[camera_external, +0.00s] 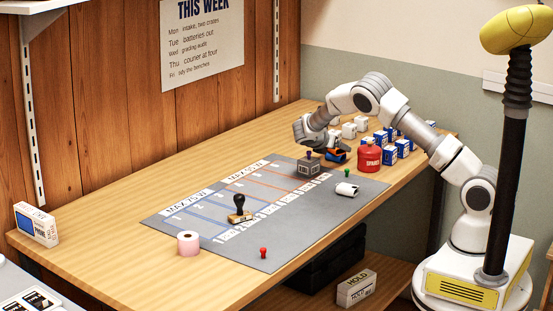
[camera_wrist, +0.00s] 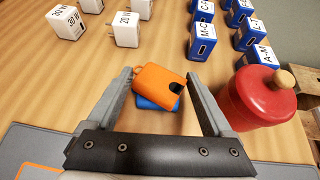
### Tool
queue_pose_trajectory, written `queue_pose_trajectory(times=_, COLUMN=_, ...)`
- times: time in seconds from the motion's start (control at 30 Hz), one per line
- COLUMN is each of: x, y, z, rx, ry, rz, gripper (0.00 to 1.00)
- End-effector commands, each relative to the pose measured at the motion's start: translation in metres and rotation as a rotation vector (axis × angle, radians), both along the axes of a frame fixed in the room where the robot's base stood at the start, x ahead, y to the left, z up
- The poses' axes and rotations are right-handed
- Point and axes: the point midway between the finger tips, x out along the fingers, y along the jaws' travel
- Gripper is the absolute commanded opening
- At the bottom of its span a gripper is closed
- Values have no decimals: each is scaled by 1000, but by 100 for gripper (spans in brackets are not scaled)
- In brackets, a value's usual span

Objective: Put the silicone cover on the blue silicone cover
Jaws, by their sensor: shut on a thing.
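The orange silicone cover (camera_wrist: 160,82) sits between the fingertips of my gripper (camera_wrist: 162,73), which is shut on it. The blue silicone cover (camera_wrist: 152,103) shows below the orange one, mostly hidden by it. The two overlap, with the orange on top; I cannot tell whether they touch. In the external view my gripper (camera_external: 322,147) is low over the table behind the grey box, and the blue cover (camera_external: 338,159) shows as a small patch there.
A red lidded can (camera_wrist: 258,97) stands close to my right finger. White charger cubes (camera_wrist: 128,30) and blue-and-white boxes (camera_wrist: 203,38) stand beyond. A grey mat (camera_external: 225,232) with a stamp (camera_external: 240,214) and a grey box (camera_external: 308,168) covers the table's front.

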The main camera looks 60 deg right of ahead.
Motion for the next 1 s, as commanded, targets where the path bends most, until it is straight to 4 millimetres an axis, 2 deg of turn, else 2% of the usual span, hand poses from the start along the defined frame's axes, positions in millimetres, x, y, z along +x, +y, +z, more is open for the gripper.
queue_pose_trajectory(times=0.03, x=0, y=0, z=-2, rx=0, ry=1, rz=0, gripper=32)
queue_pose_trajectory(times=0.07, x=0, y=0, z=-1, rx=0, ry=0, rz=0, gripper=91)
queue_pose_trajectory(times=0.1, x=0, y=0, z=-1, rx=0, ry=0, rz=0, gripper=98)
queue_pose_trajectory(times=0.47, x=0, y=3, z=5, rx=1, ry=0, rz=2, gripper=100)
queue_pose_trajectory(times=1.0, x=-8, y=92, z=54, rx=1, ry=0, rz=2, gripper=100)
